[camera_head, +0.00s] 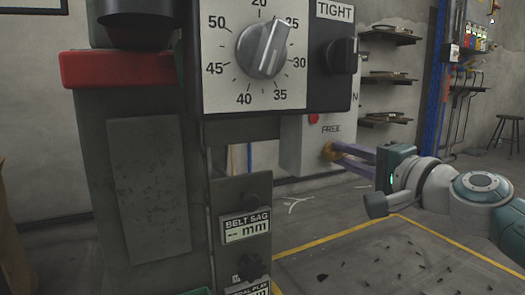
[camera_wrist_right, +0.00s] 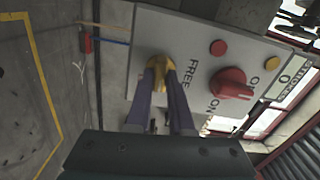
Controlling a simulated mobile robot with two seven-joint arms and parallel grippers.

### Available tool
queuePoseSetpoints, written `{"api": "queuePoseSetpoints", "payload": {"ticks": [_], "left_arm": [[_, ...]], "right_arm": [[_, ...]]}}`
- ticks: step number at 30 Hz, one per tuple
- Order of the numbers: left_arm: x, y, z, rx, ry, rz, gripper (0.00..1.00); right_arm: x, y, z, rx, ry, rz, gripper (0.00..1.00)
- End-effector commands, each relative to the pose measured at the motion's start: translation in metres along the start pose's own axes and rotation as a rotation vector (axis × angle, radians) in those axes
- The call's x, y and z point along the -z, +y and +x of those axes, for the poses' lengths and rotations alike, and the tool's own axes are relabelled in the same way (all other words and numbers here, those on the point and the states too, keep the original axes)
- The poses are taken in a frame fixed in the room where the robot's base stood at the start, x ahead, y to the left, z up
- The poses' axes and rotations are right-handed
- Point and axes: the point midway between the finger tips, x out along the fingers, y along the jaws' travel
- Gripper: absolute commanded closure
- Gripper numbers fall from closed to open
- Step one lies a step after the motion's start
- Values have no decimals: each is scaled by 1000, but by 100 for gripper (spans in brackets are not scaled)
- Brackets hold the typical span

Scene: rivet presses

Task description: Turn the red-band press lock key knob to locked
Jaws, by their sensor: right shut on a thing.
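The press column wears a red band (camera_head: 118,68) in the head view. A pale control box (camera_head: 303,135), marked FREE, sits to the right behind the large dial panel. The yellow key knob (camera_head: 327,150) is on this box; in the right wrist view the knob (camera_wrist_right: 157,66) is beside the word FREE. My right gripper (camera_head: 338,153) comes from the right, its purple fingers shut on the knob; its fingertips (camera_wrist_right: 160,82) partly hide it. The knob's exact angle is hard to tell. My left gripper is not in view.
A dial panel (camera_head: 290,95) with a silver knob and a black TIGHT knob (camera_head: 342,56) stands close in front. The control box also carries a red rotary knob (camera_wrist_right: 232,84) and a red button (camera_wrist_right: 218,48). Open floor lies below my right arm.

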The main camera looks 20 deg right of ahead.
Motion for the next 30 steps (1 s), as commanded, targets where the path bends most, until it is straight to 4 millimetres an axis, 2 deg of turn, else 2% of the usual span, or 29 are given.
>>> {"api": "queuePoseSetpoints", "payload": {"ticks": [9, 25, 26, 30], "left_arm": [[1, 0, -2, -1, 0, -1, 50], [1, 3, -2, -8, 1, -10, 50], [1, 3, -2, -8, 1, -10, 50], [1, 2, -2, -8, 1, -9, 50]], "right_arm": [[1, 0, 0, 2, 2, 119, 100], [0, 0, 0, 2, 2, 144, 100], [0, 0, 0, 2, 2, 144, 79], [0, 0, 0, 1, 1, 143, 63]]}}
